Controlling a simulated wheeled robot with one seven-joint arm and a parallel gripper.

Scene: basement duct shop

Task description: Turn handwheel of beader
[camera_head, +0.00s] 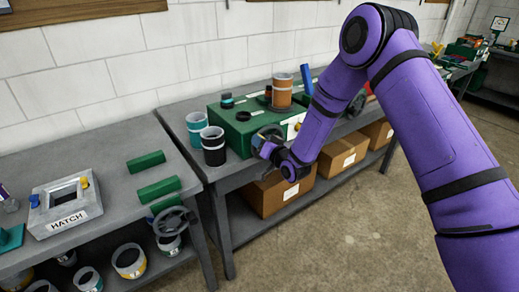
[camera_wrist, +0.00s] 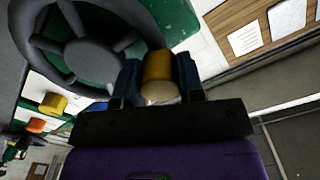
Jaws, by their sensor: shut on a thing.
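The beader (camera_head: 240,130) is a green machine on the right-hand bench. Its dark handwheel (camera_head: 266,132) faces the front, mostly behind my gripper in the head view. In the wrist view the handwheel (camera_wrist: 85,50) is large at the upper left, with spokes and a hub. A yellow knob (camera_wrist: 157,66) sits at its rim. My gripper (camera_wrist: 158,80) has one dark finger on each side of this knob and is shut on it. In the head view my gripper (camera_head: 266,150) is small and its fingers are hard to make out.
An orange-brown cylinder (camera_head: 282,92) stands on the beader. A black cup (camera_head: 213,147) and a teal-banded cup (camera_head: 196,126) stand left of it. Cardboard boxes (camera_head: 275,192) fill the shelf below. A HATCH box (camera_head: 65,205) and another handwheel (camera_head: 174,221) are at the left bench. Floor at right is clear.

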